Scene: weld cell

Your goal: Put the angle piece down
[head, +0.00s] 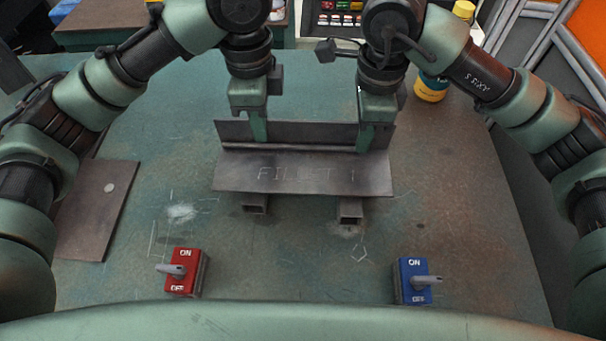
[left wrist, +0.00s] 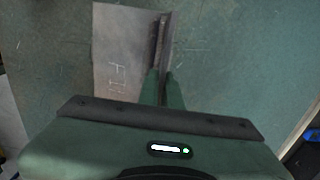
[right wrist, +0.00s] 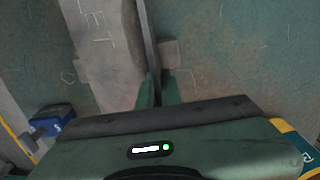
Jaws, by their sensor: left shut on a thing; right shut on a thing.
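The angle piece (head: 305,172) is a dark steel L-profile marked "FILLET 1". Its lettered flange faces up and its other flange stands upright along the back. My left gripper (head: 258,138) is shut on the upright flange near its left end. My right gripper (head: 368,140) is shut on the same flange near its right end. The piece sits over two square tube supports, a left one (head: 255,205) and a right one (head: 349,211), mostly hidden beneath it; contact cannot be told. The angle piece also shows in the left wrist view (left wrist: 115,60) and the right wrist view (right wrist: 105,55).
A red switch box (head: 186,272) and a blue switch box (head: 413,280) stand at the front of the green table (head: 300,260). A flat steel plate (head: 95,225) lies at left. A yellow-and-blue bottle (head: 430,88) stands at back right. A button panel (head: 337,20) is behind.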

